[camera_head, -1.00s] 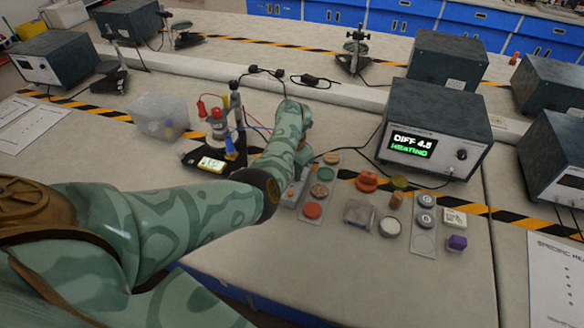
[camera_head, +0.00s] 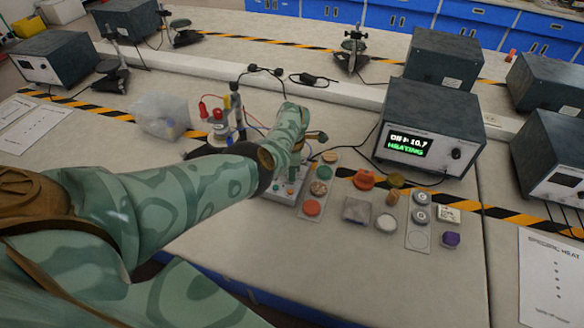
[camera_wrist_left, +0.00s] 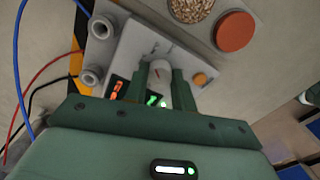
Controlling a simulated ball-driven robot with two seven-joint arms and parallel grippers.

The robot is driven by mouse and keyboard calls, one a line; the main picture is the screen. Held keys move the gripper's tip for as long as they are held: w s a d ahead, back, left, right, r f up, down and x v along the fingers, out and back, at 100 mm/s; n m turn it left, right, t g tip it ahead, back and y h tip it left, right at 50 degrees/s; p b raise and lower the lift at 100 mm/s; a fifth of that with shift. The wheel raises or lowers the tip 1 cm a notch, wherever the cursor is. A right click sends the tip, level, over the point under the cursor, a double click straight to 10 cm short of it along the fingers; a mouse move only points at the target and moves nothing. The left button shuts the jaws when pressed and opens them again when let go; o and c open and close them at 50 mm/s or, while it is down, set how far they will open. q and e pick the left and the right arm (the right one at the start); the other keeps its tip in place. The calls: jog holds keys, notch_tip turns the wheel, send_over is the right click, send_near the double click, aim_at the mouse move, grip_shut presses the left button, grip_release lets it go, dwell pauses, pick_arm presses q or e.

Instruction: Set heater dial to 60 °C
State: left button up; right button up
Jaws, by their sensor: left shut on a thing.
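The heater box (camera_head: 287,193) is a pale unit on the bench, largely hidden behind my left arm in the head view. In the left wrist view its pale top (camera_wrist_left: 133,45) shows two grey terminals, an orange button and a small display with red and green digits too cropped to read. My left gripper (camera_wrist_left: 162,78) is shut on the white dial (camera_wrist_left: 159,72), one green finger on each side. A thin red mark shows on the dial; its setting cannot be read. My right gripper is not in view.
A dark instrument (camera_head: 431,128) reads about "DIFF 10.7 HEATING". Trays of discs (camera_head: 318,187), small blocks and a purple piece (camera_head: 451,239) lie right of the heater. A clear bin (camera_head: 161,115) and a wired stand (camera_head: 218,125) are at the left. The front bench is clear.

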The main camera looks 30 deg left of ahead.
pick_arm(q)
jog(key=shift+w+m, duration=0.1)
jog(key=shift+m, duration=0.4)
jog(key=o, duration=1)
jog(key=shift+r, duration=0.15)
notch_tip(320, 180, up, 16)
jog(key=p, duration=0.9)
jog(key=shift+p, duration=0.4)
